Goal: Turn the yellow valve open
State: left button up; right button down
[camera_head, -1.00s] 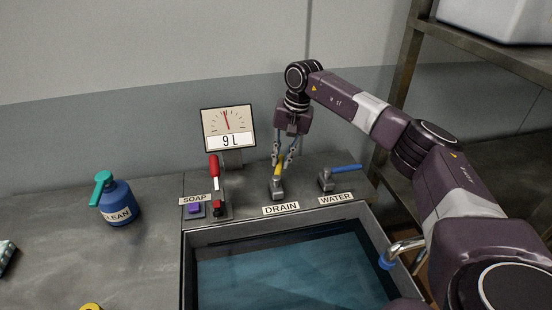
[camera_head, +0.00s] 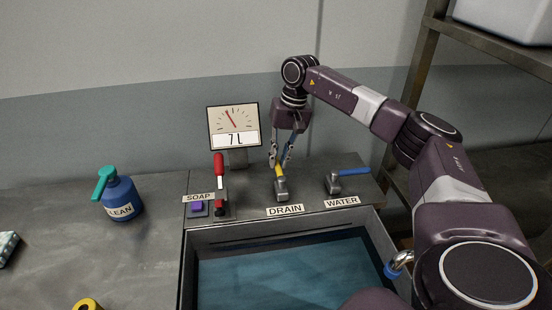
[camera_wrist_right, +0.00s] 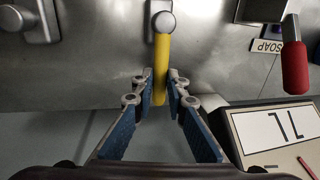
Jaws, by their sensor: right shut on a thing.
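The yellow valve handle (camera_head: 280,170) stands on its grey body behind the DRAIN label (camera_head: 285,210), at the back of the sink. In the head view it points back, away from the basin. My right gripper (camera_head: 280,162) reaches down from above and is shut on the handle's end. In the right wrist view the yellow handle (camera_wrist_right: 162,48) runs from its round pivot to between the blue-padded fingers of my right gripper (camera_wrist_right: 161,78). The gauge (camera_head: 233,127) behind reads 7 L. My left gripper is not in view.
The blue WATER lever (camera_head: 354,171) is right of the valve. The red lever (camera_head: 218,166) and purple SOAP button (camera_head: 198,208) are left. The sink basin (camera_head: 285,285) holds blue water. A blue CLEAN bottle (camera_head: 120,197) stands on the left counter. A shelf rises at right.

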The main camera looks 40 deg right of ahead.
jog(key=shift+r, duration=0.1)
jog(key=c, duration=1.9)
grip_release()
notch_tip(320, 180, up, 12)
jog(key=s+d, duration=0.1)
jog(key=d, duration=0.1)
